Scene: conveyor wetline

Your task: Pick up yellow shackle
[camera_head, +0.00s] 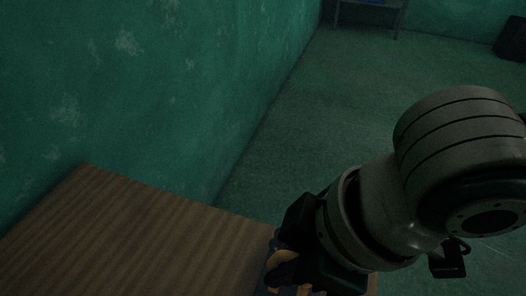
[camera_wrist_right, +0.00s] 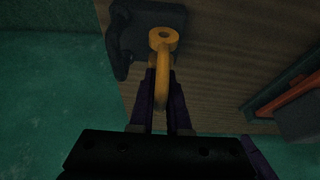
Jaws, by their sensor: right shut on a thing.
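The yellow shackle (camera_wrist_right: 163,42) shows in the right wrist view at the tips of my right gripper (camera_wrist_right: 165,95). The gripper is shut on it, with the shackle's curved body between the fingers and its round eye pointing away. In the head view the yellow shackle (camera_head: 282,262) is at the bottom, partly hidden by my dark right gripper (camera_head: 280,252), over the right end of the wooden table. A dark object (camera_wrist_right: 122,30) lies right beside the shackle in the wrist view; I cannot tell whether they touch. My left gripper is in neither view.
The brown wooden table (camera_head: 150,225) is bare on its left part and stands near a green wall (camera_head: 130,80). In the wrist view an orange-red and grey item (camera_wrist_right: 290,100) lies at the right. Open floor (camera_head: 330,110) stretches behind, with a metal table (camera_head: 370,8) far off.

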